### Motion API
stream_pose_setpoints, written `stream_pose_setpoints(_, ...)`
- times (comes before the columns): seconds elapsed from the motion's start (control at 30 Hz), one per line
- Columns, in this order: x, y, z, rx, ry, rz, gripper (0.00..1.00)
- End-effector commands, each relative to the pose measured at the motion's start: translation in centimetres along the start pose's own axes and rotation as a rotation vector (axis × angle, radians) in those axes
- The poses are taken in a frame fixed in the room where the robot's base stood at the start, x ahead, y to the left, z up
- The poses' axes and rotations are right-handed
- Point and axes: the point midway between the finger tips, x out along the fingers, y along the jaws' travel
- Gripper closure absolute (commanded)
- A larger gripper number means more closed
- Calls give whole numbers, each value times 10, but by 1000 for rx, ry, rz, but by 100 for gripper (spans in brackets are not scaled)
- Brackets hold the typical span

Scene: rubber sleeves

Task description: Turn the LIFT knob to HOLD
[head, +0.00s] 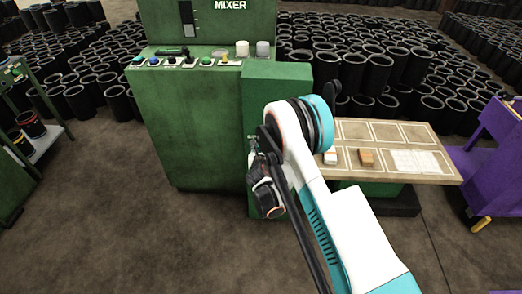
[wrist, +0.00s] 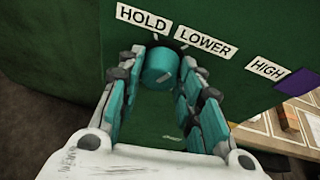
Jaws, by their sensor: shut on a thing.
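The LIFT knob (wrist: 158,68) is a round teal knob on a dark green panel in the wrist view. My gripper (wrist: 160,57) is shut on it, one finger on each side. The HOLD label (wrist: 143,20) is above left of the knob, the LOWER label (wrist: 205,41) above right. Short pale marks show on the panel near both labels. I cannot tell which label the knob points at. In the head view my gripper (head: 253,148) is at the front of the green mixer's right-hand cabinet (head: 282,85), and the knob is hidden there.
A HIGH label (wrist: 266,68) sits farther right on the panel. The green mixer (head: 200,115) has small controls along its top. A wooden table (head: 435,172) with small blocks stands right of my arm. Rubber sleeves (head: 378,70) crowd the back. The floor at front left is clear.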

Motion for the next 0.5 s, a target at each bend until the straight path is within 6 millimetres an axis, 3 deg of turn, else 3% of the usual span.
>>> stream_pose_setpoints(0.5, 0, 6, 0, -429, 37, -178, 91)
